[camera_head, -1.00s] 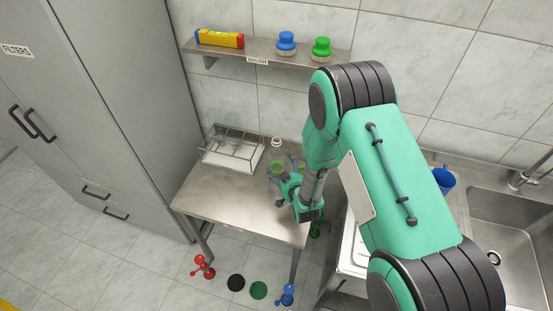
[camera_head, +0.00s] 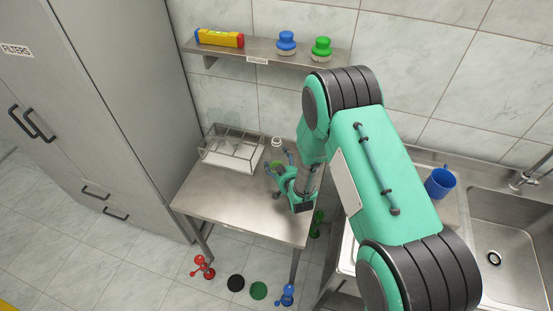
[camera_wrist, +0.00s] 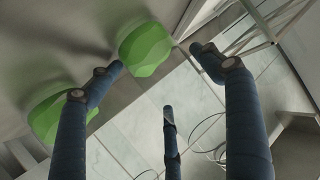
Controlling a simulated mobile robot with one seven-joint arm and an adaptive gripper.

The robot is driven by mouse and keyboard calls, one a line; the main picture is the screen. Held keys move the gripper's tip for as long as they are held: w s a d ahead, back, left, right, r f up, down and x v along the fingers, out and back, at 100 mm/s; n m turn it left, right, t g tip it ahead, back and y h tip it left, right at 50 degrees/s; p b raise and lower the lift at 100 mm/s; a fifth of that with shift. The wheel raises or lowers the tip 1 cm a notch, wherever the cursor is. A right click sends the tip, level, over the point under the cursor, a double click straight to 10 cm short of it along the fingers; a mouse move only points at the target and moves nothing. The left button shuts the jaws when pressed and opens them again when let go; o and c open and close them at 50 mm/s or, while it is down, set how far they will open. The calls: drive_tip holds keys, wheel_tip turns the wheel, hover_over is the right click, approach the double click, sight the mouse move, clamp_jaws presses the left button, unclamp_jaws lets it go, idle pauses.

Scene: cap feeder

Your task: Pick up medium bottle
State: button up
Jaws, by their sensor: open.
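My gripper (camera_head: 280,172) is open above the right part of the steel table, its blue fingers spread. A small green object (camera_head: 277,165) shows between or just beyond the fingers. I cannot tell whether it is a bottle or a cap. A white bottle-like object (camera_head: 277,142) stands at the table's back edge, a little beyond the fingers. In the wrist view a green rounded shape (camera_wrist: 147,48) lies near the left fingertip, and another green shape (camera_wrist: 45,120) is partly behind the left finger. Contact with the fingers cannot be told. The bottle's size is unclear.
A wire-framed tray (camera_head: 232,148) stands on the table (camera_head: 215,195) left of my gripper. A shelf (camera_head: 262,60) above holds a yellow-red box and blue and green capped items. A blue cup (camera_head: 440,182) stands by the sink (camera_head: 485,225). The table's front left is clear.

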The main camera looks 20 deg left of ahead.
sight(280, 157)
drive_tip(key=c, duration=0.6)
drive_tip(key=shift+c, duration=0.2)
drive_tip(key=shift+r, duration=0.1)
drive_tip(key=shift+r, duration=1.6)
drive_tip(key=s+d+r, duration=0.1)
drive_tip(key=s+d, duration=0.7)
drive_tip(key=s, duration=0.5)
drive_tip(key=shift+s+r+p, duration=0.3)
drive_tip(key=shift+s+p, duration=0.05)
drive_tip(key=shift+s, duration=0.05)
